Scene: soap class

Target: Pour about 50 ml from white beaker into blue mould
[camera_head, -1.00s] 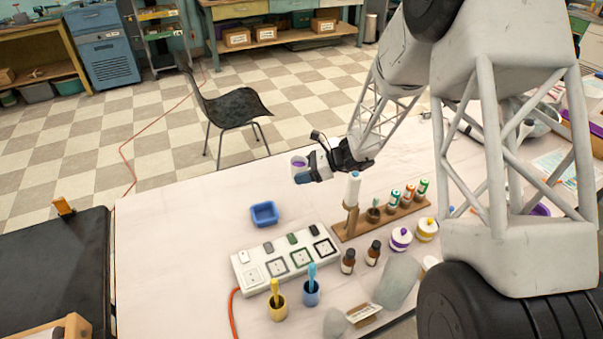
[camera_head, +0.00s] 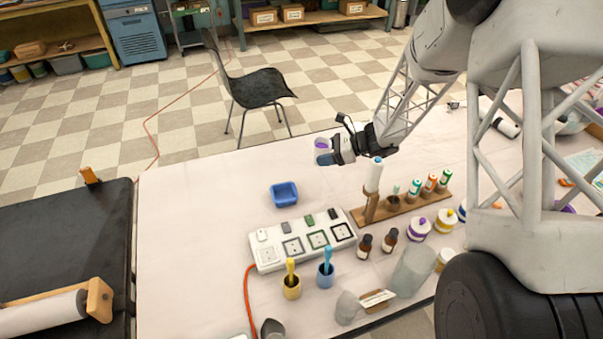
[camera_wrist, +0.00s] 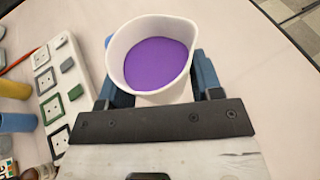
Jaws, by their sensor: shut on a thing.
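The white beaker (camera_wrist: 118,68) holds purple liquid (camera_wrist: 158,64) and fills the upper middle of the wrist view. My gripper (camera_head: 324,152) is shut on the beaker, with a blue finger on each side of it in the wrist view. The beaker looks roughly upright, and its liquid stays inside the rim. In the head view the beaker (camera_head: 322,143) is small and partly hidden by a finger. The blue mould (camera_head: 285,194) is a small open tray on the table, left of and nearer than my gripper, apart from it. The mould is not seen in the wrist view.
A white switch box (camera_head: 268,258) stands just in front of the mould, with yellow (camera_head: 291,289) and blue (camera_head: 325,279) cups before it. A wooden rack (camera_head: 405,206) of bottles stands to the right. The table (camera_head: 210,190) left of the mould is clear.

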